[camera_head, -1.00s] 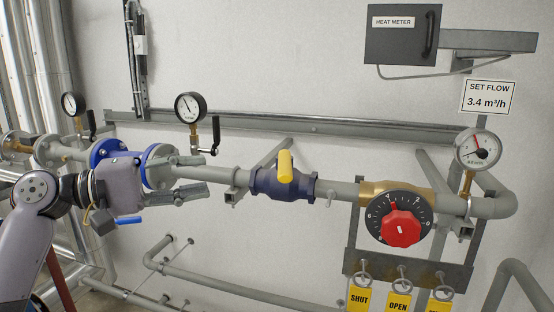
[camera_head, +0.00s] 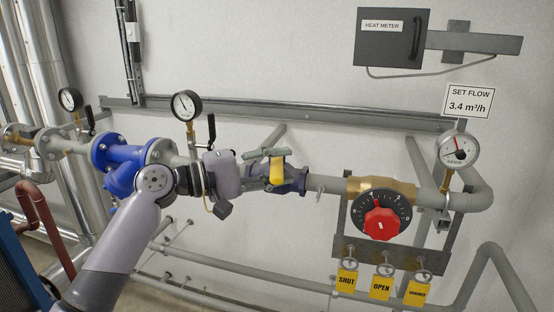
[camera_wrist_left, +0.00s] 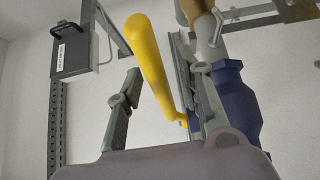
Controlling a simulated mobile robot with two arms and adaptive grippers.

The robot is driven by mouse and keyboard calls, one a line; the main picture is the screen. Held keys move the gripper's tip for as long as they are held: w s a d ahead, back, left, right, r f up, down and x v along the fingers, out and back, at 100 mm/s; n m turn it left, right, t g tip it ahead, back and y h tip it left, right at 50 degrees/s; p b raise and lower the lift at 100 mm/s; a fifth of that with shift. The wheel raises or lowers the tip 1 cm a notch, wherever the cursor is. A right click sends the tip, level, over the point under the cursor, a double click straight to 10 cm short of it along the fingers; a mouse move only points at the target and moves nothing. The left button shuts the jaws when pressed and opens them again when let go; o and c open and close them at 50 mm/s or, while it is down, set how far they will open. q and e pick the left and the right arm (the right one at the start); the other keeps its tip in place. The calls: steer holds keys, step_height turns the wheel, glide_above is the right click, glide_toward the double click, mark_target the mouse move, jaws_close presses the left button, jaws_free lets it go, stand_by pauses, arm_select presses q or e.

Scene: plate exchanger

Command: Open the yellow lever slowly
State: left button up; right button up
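The yellow lever (camera_head: 277,170) sits on a dark blue valve (camera_head: 294,180) in the grey pipe. In the left wrist view the lever (camera_wrist_left: 150,60) rises between the two fingers, with its foot at the blue valve body (camera_wrist_left: 238,105). My left gripper (camera_head: 268,166) is at the lever, with its fingers spread to either side of it. The fingers (camera_wrist_left: 155,75) stand apart in the left wrist view, and a gap shows between the left finger and the lever. Whether the right finger touches it is unclear. My right gripper is in neither view.
A brass valve with a red knob (camera_head: 381,224) and a dial gauge (camera_head: 457,150) are to the right. Another gauge (camera_head: 186,105) and a blue fitting (camera_head: 120,160) are to the left. Yellow tags (camera_head: 381,289) hang below.

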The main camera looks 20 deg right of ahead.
arm_select(q)
jaws_close()
stand_by(0.5)
stand_by(0.4)
